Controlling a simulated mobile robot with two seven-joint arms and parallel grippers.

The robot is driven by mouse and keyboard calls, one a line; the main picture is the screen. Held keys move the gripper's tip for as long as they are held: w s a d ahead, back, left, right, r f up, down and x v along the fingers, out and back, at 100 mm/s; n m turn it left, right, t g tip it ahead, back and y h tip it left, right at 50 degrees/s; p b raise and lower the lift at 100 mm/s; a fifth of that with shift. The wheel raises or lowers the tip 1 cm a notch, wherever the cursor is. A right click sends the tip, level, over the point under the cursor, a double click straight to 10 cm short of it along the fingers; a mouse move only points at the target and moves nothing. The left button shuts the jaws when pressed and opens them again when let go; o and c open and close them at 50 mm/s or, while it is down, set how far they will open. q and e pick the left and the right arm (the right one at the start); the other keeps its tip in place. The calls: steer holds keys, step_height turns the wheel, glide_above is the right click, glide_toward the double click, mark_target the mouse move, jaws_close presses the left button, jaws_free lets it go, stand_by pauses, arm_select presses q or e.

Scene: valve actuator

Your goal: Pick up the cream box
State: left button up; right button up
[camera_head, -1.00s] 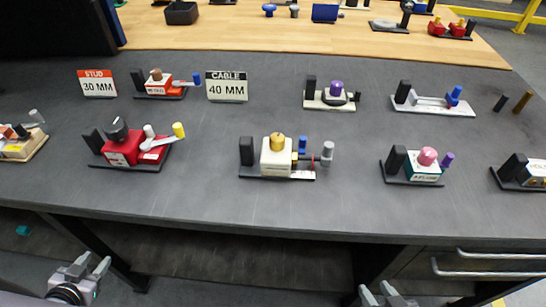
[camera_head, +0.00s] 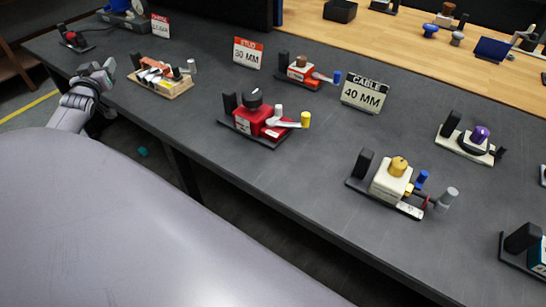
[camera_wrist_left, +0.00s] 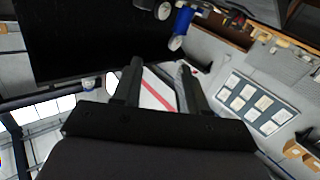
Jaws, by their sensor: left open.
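The cream box (camera_head: 387,184) has a yellow knob on top and sits on a dark base plate on the grey bench. A black upright block stands at its left, and a blue knob and a grey-capped lever stand at its right. My left gripper (camera_head: 97,72) is open and empty by the bench's left front edge, far left of the cream box. Its two spread fingers (camera_wrist_left: 160,78) also show in the left wrist view, with nothing between them. The cream box cannot be made out in the wrist view. My right gripper is out of view.
A red unit (camera_head: 254,120) with a yellow-tipped lever stands left of the cream box, and a unit on a wooden base (camera_head: 162,82) is near my left gripper. A CABLE 40 MM sign (camera_head: 364,94) stands behind. Bare bench lies between the red unit and the cream box.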

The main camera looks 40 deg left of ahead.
arm_select(q)
steer(key=w+d+r+n+h, duration=0.2)
steer(key=w+d+r+n, duration=0.25)
steer(key=w+d, duration=0.4)
steer(key=w+d+r+n+h, duration=0.3)
steer(key=w+d+r, duration=0.2)
steer(key=w, duration=0.6)
steer(key=w+d+r+t+h, duration=0.1)
steer(key=w+d+r+h, duration=0.2)
steer(key=d+r, duration=0.55)
steer(key=w+d+r+h, duration=0.2)
steer(key=w+d+r, duration=0.1)
steer(key=d+r, duration=0.55)
steer(key=m+g+h, duration=0.2)
steer(key=m+g, duration=0.7)
steer(key=m, duration=0.8)
glide_above(367, 154)
steer(key=s, duration=0.4)
step_height(367, 154, down, 20)
steer(key=shift+g, duration=0.3)
steer(key=x, duration=0.6)
steer(key=shift+a+f, duration=0.15)
steer(key=shift+a, duration=0.05)
steer(key=shift+d+x, duration=0.15)
steer(key=shift+x, duration=1.35)
steer(key=shift+d+x, duration=0.1)
steer(key=shift+x, duration=1.4)
jaws_close()
